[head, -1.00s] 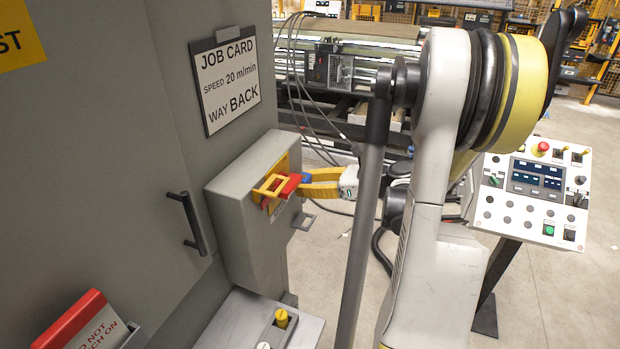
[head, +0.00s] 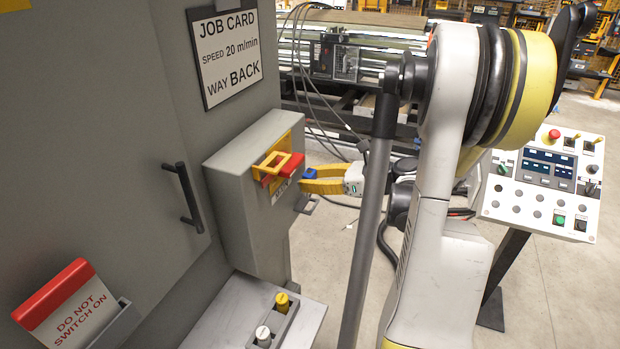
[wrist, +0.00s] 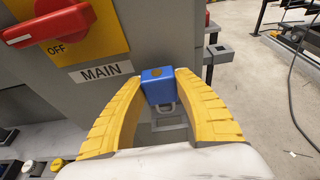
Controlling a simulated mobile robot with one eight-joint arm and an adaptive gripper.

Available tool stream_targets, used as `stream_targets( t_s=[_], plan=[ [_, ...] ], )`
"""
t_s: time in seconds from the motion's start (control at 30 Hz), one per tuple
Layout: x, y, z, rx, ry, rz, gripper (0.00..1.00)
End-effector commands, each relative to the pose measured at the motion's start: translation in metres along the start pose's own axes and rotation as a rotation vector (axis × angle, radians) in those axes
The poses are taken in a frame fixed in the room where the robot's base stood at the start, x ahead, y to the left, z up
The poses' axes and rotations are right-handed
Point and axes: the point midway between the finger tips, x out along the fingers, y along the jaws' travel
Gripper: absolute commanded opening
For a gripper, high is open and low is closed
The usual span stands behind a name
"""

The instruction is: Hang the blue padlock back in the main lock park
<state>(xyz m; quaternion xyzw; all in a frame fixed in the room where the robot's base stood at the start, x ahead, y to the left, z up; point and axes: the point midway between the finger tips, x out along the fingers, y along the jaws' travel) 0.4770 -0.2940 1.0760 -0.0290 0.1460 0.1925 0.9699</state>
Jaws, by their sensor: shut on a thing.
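My gripper (head: 308,181) has yellow fingers and is shut on the blue padlock (head: 312,173). The red handle (wrist: 47,27) stands by the word OFF, above the MAIN label (wrist: 100,72). A grey bracket (head: 306,206) sticks out low on the switch box, below the gripper; it may be the lock park.
The grey switch box (head: 230,187) stands on the cabinet side. Below it, a ledge holds a yellow knob (head: 282,303) and a white knob (head: 263,336). A control panel (head: 543,180) stands at right. Open floor (wrist: 250,90) lies right of the box.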

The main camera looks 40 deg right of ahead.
Motion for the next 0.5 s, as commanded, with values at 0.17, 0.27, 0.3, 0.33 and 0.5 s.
stream_targets(
  t_s=[0.17, 0.27, 0.3, 0.33, 0.5],
  plan=[
    [0.0040, 0.0000, -0.0130, 0.000, 0.000, 0.000, 0.03],
    [0.0042, 0.0000, -0.0137, 0.000, 0.000, 0.000, 0.03],
    [0.0042, 0.0000, -0.0135, 0.000, 0.000, 0.000, 0.03],
    [0.0041, 0.0000, -0.0133, 0.000, 0.000, 0.000, 0.03],
    [0.0040, 0.0001, -0.0129, 0.000, 0.000, 0.000, 0.03]
  ],
)
